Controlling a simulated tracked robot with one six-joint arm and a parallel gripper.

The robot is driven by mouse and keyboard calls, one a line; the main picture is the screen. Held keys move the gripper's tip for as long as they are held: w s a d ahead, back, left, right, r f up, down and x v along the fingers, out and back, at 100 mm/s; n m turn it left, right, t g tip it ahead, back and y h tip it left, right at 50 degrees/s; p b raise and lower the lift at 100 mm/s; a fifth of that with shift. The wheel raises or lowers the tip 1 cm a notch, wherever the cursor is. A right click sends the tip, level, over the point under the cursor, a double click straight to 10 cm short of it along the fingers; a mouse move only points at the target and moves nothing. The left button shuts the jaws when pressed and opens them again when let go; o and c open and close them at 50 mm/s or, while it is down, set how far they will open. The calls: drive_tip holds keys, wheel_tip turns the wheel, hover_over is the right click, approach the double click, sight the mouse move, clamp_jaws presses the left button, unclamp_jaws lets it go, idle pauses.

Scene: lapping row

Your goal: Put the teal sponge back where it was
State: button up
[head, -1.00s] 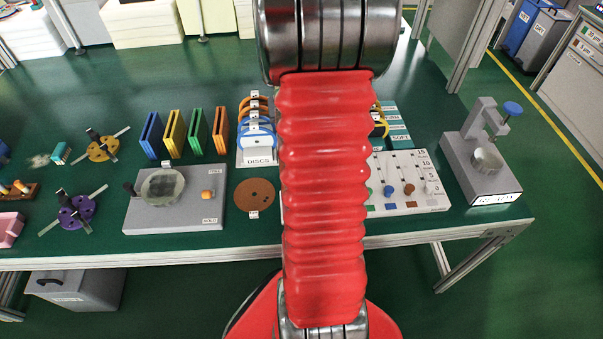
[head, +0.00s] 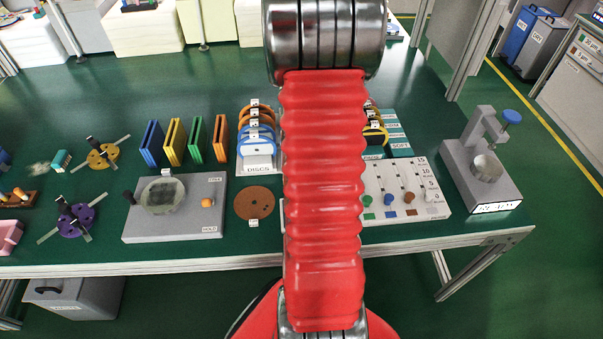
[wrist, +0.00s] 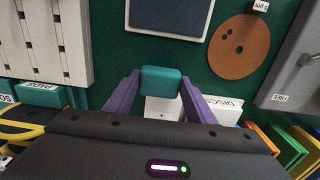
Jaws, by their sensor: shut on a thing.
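The teal sponge (wrist: 161,81) is between the purple fingertips of my gripper (wrist: 160,88) in the wrist view. The gripper is shut on it and holds it over the green bench. Beyond it lies a flat blue-grey pad with a pale rim (wrist: 170,14), apart from the sponge in the picture. How high the sponge is above the bench I cannot tell. In the head view my red arm hides the gripper, the sponge and most of the pad.
A brown disc (head: 254,203) and a grey plate block (head: 175,208) lie left of my arm. The disc rack (head: 257,160) stands behind. A slider board (head: 407,187), teal packs (head: 398,138) and a grey gauge stand (head: 481,165) are on the right.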

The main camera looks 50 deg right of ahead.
drive_tip(key=shift+f, duration=0.15)
drive_tip(key=shift+f, duration=1.8)
drive_tip(key=o, duration=1)
drive_tip(key=shift+f, duration=0.1)
wheel_tip(320, 180, up, 12)
drive_tip(key=shift+r, duration=0.15)
